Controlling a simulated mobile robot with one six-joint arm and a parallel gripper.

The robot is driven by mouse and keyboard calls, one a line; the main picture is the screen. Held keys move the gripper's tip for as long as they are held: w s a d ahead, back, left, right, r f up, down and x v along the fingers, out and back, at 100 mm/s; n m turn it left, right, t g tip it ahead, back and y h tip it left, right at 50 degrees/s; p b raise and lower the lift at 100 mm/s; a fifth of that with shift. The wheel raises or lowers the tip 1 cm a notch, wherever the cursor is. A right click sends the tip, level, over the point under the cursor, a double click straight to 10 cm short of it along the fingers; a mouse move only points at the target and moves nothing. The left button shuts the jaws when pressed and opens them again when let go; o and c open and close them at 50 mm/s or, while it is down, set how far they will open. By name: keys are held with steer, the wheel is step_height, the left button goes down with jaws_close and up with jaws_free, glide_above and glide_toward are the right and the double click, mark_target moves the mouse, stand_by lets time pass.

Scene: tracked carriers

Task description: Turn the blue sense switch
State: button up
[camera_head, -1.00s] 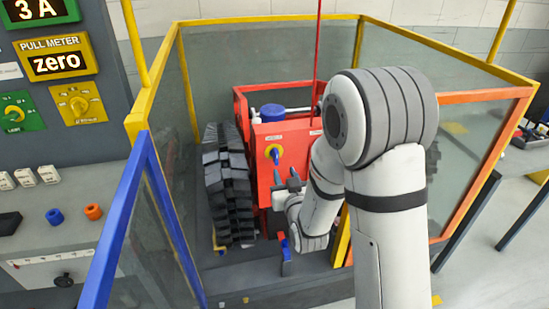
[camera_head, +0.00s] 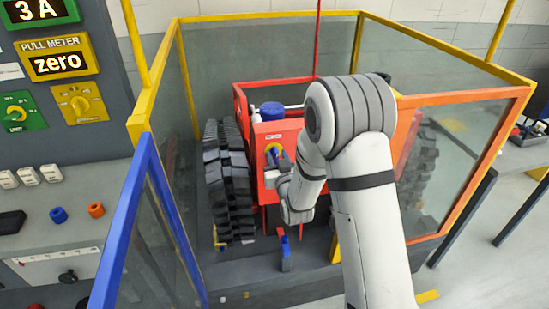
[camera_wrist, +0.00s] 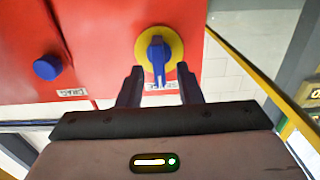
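The blue sense switch (camera_wrist: 158,58) is a blue knob on a round yellow plate (camera_wrist: 173,46), fixed to the red panel of the tracked carrier (camera_head: 290,137). Its handle points roughly up and down in the wrist view. In the head view my gripper (camera_head: 278,160) is close to the panel at the yellow plate and largely covers the switch. In the wrist view my gripper (camera_wrist: 158,88) is open, with one finger on each side of the knob's lower end. I see gaps between the fingers and the knob.
Another blue round knob (camera_wrist: 47,67) is on the red panel to the left in the wrist view. A black track (camera_head: 228,182) stands left of the panel. Yellow, blue and orange framed clear walls (camera_head: 470,97) surround the carrier. A small red and blue lever (camera_head: 285,252) stands below my gripper.

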jaws_close()
steer(key=shift+a, duration=0.3)
steer(key=shift+d, duration=0.2)
steer(key=shift+f+m+b, duration=0.2)
steer(key=shift+m+b, duration=0.2)
steer(key=shift+b, duration=0.75)
steer(key=shift+w+d+f+m+b, duration=0.1)
steer(key=shift+d+f+m+b, duration=0.1)
steer(key=shift+m+b, duration=3.3)
steer(key=shift+w+d+f+m+b, duration=0.15)
steer(key=shift+m+b, duration=1.95)
steer(key=shift+b, duration=2.85)
steer(key=shift+s+d+f+m+b, duration=0.1)
steer(key=shift+d+m+b, duration=0.15)
steer(key=shift+m+b, duration=3.25)
steer(key=shift+n+b, duration=0.5)
steer(key=shift+b, duration=0.3)
